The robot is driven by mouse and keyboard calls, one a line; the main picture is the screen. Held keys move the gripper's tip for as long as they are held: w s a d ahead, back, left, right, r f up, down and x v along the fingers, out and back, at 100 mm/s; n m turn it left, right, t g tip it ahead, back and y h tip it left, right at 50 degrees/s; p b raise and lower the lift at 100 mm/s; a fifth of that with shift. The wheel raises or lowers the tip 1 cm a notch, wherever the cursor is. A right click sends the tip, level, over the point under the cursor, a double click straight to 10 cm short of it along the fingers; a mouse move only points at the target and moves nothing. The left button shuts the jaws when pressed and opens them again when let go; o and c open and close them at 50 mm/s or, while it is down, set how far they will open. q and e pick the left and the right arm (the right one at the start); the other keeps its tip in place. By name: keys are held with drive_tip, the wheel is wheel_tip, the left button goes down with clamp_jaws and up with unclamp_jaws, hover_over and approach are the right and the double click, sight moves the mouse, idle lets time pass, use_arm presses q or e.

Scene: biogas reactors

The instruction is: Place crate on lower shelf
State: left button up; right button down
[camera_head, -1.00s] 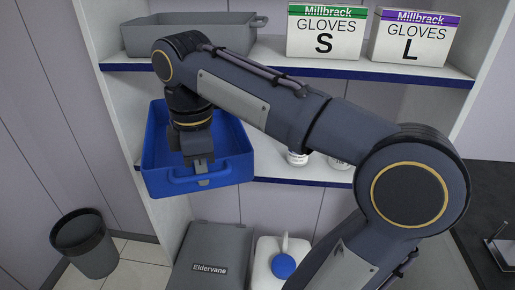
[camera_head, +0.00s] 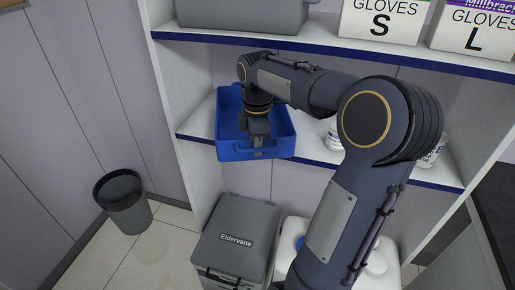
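The blue crate (camera_head: 231,150) sits at the left part of the lower shelf (camera_head: 316,157), its front edge at or slightly past the shelf's blue front edge. I cannot tell whether its bottom rests fully on the board. My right gripper (camera_head: 259,151) points down at the crate's front wall, by the handle. Its fingers are small and partly hidden against the wall, and they look closed on it. My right arm reaches in from the lower right and covers part of the shelf. My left gripper is not in view.
White containers (camera_head: 333,134) stand on the same shelf, right of the crate, partly behind my arm. A grey bin (camera_head: 268,10) and glove boxes (camera_head: 384,18) stand on the shelf above. A grey Eldervane case (camera_head: 237,238) is below. A dark waste bin (camera_head: 124,203) stands on the floor, left.

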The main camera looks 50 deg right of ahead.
drive_tip(key=shift+f, duration=0.6)
drive_tip(key=c, duration=1.6)
unclamp_jaws()
drive_tip(key=shift+f, duration=0.15)
wheel_tip(320, 180, up, 12)
drive_tip(key=shift+a+r+p, duration=0.1)
drive_tip(key=shift+r+p, duration=0.05)
drive_tip(key=shift+p, duration=0.6)
drive_tip(key=s+a+f+m+t+y, duration=0.1)
drive_tip(key=s+a+f+m+t, duration=0.1)
drive_tip(key=s+a+f+m, duration=0.2)
drive_tip(key=s+a+f+m+t+y, duration=0.1)
drive_tip(key=s+a+f+m, duration=0.3)
drive_tip(key=a, duration=0.6)
drive_tip(key=s+a+f+m+t+y, duration=0.1)
drive_tip(key=s+a+f+m+t, duration=0.1)
drive_tip(key=s+a+f, duration=0.3)
drive_tip(key=shift+s+a+f+m+t+y, duration=0.2)
drive_tip(key=shift+s+a+m, duration=0.1)
drive_tip(key=shift+a+m, duration=0.25)
drive_tip(key=shift+s+a+f+m+t+y, duration=0.1)
drive_tip(key=shift+s+a+m+y, duration=0.2)
drive_tip(key=shift+a, duration=0.3)
